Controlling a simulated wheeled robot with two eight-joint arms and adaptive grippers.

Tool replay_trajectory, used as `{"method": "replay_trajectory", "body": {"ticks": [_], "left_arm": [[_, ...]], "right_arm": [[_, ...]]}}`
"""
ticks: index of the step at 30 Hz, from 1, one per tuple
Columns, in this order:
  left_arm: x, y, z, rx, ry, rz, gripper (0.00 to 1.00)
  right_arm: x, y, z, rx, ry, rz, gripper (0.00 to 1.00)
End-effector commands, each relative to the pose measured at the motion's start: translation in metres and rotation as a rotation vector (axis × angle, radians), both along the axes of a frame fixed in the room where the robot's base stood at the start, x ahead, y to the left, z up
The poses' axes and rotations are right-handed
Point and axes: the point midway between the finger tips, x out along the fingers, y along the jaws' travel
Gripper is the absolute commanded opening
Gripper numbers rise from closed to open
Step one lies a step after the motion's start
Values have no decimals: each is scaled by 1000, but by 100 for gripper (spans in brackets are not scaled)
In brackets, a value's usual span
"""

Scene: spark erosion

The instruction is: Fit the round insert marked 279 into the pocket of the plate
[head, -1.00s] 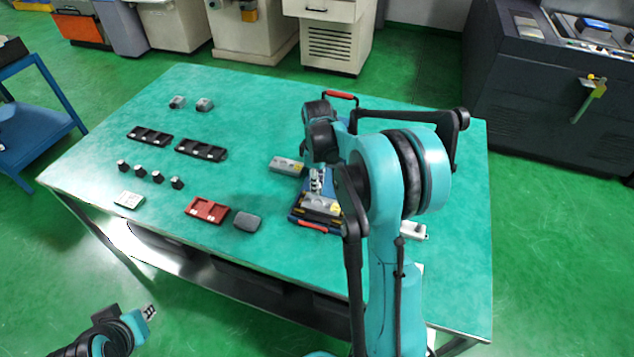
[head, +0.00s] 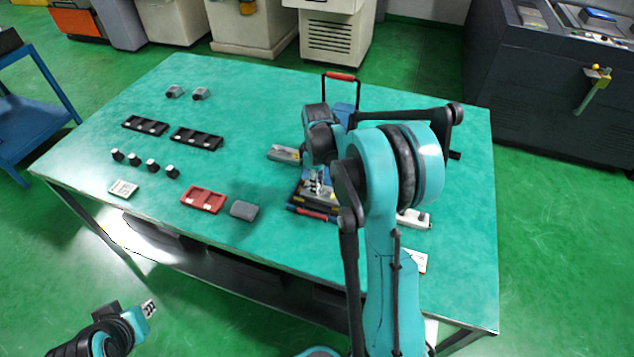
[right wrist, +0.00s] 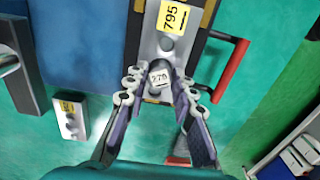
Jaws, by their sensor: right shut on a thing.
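The round insert marked 279 (right wrist: 159,76) is dark with a pale top, in the right wrist view. My right gripper (right wrist: 159,88) is shut on it, one finger on each side. Behind the insert lies a grey plate with a yellow label 795 (right wrist: 150,45), with a round feature near the label. Whether the insert touches the plate I cannot tell. The plate also shows in the head view (head: 322,192), partly hidden by my right arm. My left gripper (head: 150,308) is empty, low at the left, clear of the table; its finger opening is too small to judge.
A second grey block with a yellow label (right wrist: 68,118) lies left of the plate. A carrier with red handles (right wrist: 232,72) surrounds the plate. A red tray (head: 204,200), a grey block (head: 244,210), black trays (head: 196,139) and several small dark pieces (head: 152,165) stand left.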

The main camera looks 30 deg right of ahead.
Motion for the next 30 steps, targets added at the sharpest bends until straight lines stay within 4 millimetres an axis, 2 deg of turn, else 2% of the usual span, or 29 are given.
{"method": "replay_trajectory", "body": {"ticks": [20,21,24,30], "left_arm": [[0,0,-3,0,0,0,20],[0,0,-3,0,0,0,20],[0,0,-3,0,0,0,20],[0,0,-3,0,0,0,20]], "right_arm": [[0,0,-4,0,0,0,0],[0,0,-5,0,0,0,27],[0,0,-4,0,0,0,49],[0,0,-4,0,0,0,49]]}}
